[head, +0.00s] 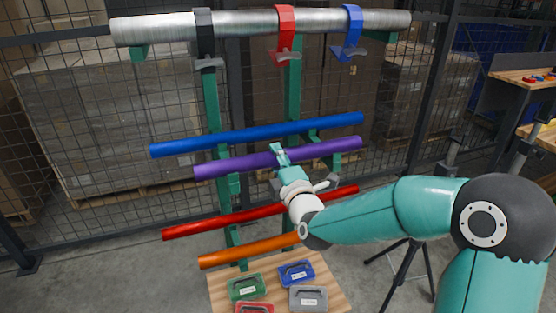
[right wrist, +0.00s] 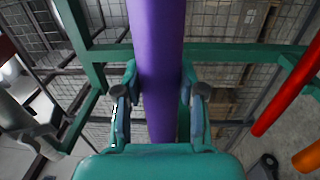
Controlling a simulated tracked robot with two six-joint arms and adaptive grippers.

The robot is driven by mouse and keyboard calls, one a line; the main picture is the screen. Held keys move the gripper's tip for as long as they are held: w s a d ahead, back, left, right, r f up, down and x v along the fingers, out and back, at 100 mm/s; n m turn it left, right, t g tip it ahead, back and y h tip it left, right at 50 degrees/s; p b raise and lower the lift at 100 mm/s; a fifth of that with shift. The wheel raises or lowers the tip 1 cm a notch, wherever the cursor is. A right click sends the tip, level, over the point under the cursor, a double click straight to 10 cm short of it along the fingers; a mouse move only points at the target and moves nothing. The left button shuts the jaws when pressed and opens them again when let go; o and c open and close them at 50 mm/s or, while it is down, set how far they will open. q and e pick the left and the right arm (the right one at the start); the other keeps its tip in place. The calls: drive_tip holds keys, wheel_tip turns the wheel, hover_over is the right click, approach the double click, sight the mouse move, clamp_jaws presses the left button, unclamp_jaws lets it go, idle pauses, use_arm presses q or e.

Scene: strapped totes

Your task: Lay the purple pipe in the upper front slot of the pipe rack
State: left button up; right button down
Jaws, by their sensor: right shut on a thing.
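The purple pipe (head: 235,164) lies nearly level across the front of the green pipe rack (head: 211,105), its right end a little higher in the picture. My right gripper (head: 279,153) is shut on the purple pipe near its middle. In the right wrist view, the purple pipe (right wrist: 158,40) runs between the two fingers of the right gripper (right wrist: 159,85). The blue pipe (head: 250,134) shows just above and behind the purple one. I cannot tell whether the purple pipe touches a rack arm or hangs clear. My left gripper is not in view.
A red pipe (head: 205,228) and an orange pipe (head: 240,250) lie lower on the rack. A steel pipe (head: 240,22) with black, red and blue straps spans the top. Small labelled cases sit on a wooden table (head: 337,300) below. A mesh fence (head: 90,110) stands behind.

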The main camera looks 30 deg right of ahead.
drive_tip(key=shift+r, duration=0.1)
drive_tip(key=c, duration=0.6)
unclamp_jaws()
drive_tip(key=shift+s, duration=0.15)
